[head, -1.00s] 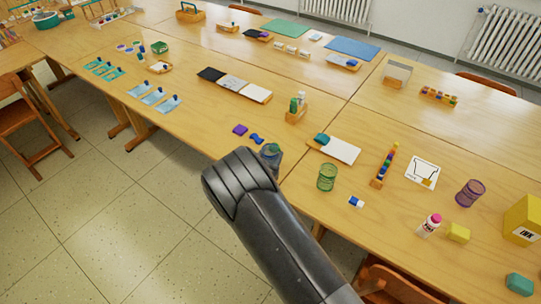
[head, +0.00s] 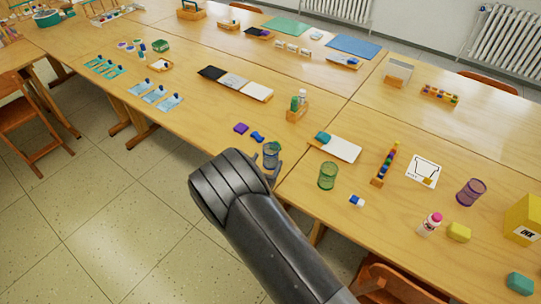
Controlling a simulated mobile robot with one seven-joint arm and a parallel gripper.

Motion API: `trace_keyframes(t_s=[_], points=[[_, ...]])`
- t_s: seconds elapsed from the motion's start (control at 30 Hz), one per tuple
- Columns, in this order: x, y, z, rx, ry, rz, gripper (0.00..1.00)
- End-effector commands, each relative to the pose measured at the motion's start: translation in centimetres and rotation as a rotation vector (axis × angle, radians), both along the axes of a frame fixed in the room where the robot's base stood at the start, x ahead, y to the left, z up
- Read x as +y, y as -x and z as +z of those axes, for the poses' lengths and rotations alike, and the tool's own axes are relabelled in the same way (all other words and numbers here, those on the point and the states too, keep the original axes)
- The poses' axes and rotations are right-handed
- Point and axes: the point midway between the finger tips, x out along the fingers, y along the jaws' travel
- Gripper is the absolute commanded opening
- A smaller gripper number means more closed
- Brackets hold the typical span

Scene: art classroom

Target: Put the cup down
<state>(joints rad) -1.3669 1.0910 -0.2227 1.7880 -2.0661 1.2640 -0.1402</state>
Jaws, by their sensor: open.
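A dark blue-grey mesh cup (head: 271,153) appears to stand upright on the table, close to its front edge. My gripper (head: 275,168) is at the near side of the cup, mostly hidden behind my black arm. A dark finger shows just right of the cup's lower part. The jaws are open, and I cannot tell whether a finger still touches the cup. A green mesh cup (head: 328,176) stands to the right, and a purple mesh cup (head: 470,192) stands further right.
A purple block (head: 241,128) and a blue piece (head: 257,137) lie just left of the blue-grey cup. A wooden holder with bottles (head: 297,108) stands behind it. A white board (head: 342,149) lies to the right. Bare tabletop (head: 190,125) lies to the left.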

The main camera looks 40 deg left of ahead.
Motion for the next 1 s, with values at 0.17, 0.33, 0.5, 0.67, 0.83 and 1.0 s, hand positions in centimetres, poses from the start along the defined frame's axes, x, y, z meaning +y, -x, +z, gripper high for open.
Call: trace_keyframes(t_s=[0.17, 0.33, 0.5, 0.67, 0.83, 1.0], points=[[-0.9, 3.8, 0.0, 0.001, 0.000, 0.001, 0.72], [-1.5, 6.1, 0.0, 0.000, -0.001, 0.000, 0.72], [-1.7, 7.0, 0.1, -0.001, 0.000, 0.000, 0.72], [-1.7, 7.1, 0.1, -0.001, 0.000, -0.001, 0.72], [-2.8, 5.7, 1.2, 0.010, -0.026, -0.052, 0.72], [-8.3, 0.9, 6.1, 0.064, -0.147, -0.276, 0.72]])
